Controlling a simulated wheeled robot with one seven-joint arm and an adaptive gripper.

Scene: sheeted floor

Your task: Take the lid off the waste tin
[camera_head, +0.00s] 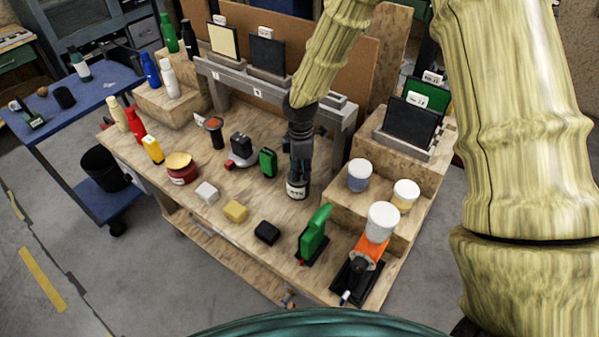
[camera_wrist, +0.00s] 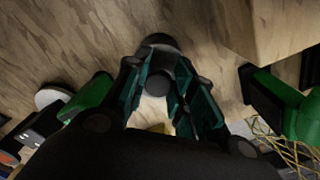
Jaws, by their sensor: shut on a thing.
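The waste tin (camera_head: 297,190), a small dark tin with a pale lettered label, stands upright on the wooden bench directly below my gripper. My gripper (camera_head: 299,171) points straight down at its top. In the wrist view the round dark lid (camera_wrist: 160,41) shows beyond the fingers, with a round knob between the fingertips. My gripper (camera_wrist: 157,84) is shut on this lid knob in the wrist view. The fingers hide much of the lid, and I cannot tell whether it sits on the tin's rim or just above it.
A green block-shaped item (camera_head: 268,162) stands close left of the tin. A wooden step (camera_head: 340,195) with white-lidded jars rises close on the right. A red tin (camera_head: 182,172) with a yellow top stands further left. Small blocks and a green tool (camera_head: 314,234) stand in front.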

